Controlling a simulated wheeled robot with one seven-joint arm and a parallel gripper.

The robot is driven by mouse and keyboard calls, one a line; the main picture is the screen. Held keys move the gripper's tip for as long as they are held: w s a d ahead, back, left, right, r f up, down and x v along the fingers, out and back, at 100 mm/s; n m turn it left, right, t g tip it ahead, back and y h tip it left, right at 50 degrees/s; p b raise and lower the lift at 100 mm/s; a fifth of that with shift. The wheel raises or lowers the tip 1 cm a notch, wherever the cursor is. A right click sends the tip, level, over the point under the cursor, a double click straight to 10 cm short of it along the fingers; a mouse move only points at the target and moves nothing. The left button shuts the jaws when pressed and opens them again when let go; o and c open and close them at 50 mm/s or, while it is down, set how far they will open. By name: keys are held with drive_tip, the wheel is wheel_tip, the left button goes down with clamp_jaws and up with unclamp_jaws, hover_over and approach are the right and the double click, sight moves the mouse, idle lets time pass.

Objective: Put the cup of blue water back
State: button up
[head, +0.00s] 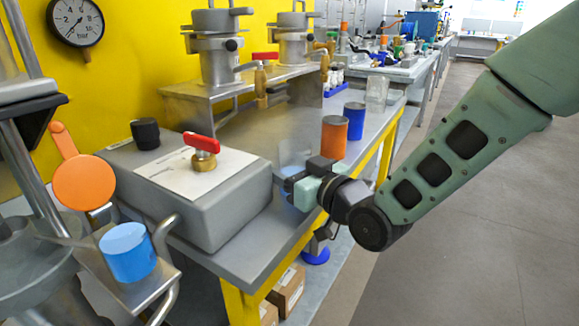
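A clear cup of blue water (293,153) is at my gripper, just right of the grey box and in front of the table's edge. Its upper part is see-through, and pale blue water shows low in it. My gripper (291,181) reaches in from the right, with its fingers at the cup's side. It appears shut on the cup, though the far finger is hard to make out. The cup looks upright.
An orange cylinder (334,138), a dark blue cylinder (354,120) and a clear container (377,92) stand on the table (255,262). A grey box (212,212) with a red-handled valve (203,145) is left of my gripper. A light blue cylinder (127,254) stands lower left. The right floor is clear.

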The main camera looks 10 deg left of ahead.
drive_tip(key=shift+r, duration=0.2)
drive_tip(key=s+d+f+m+g+h, duration=0.1)
drive_tip(key=s+d+g+h, duration=0.4)
drive_tip(key=s+d, duration=0.8)
drive_tip(key=s+d+f+m+g+h, duration=0.2)
drive_tip(key=s+d+f+g+h, duration=0.2)
drive_tip(key=s+d+h, duration=0.4)
drive_tip(key=s+d+g, duration=0.1)
drive_tip(key=s+d, duration=0.3)
drive_tip(key=s, duration=0.3)
drive_tip(key=shift+d+g+h+p, duration=0.4)
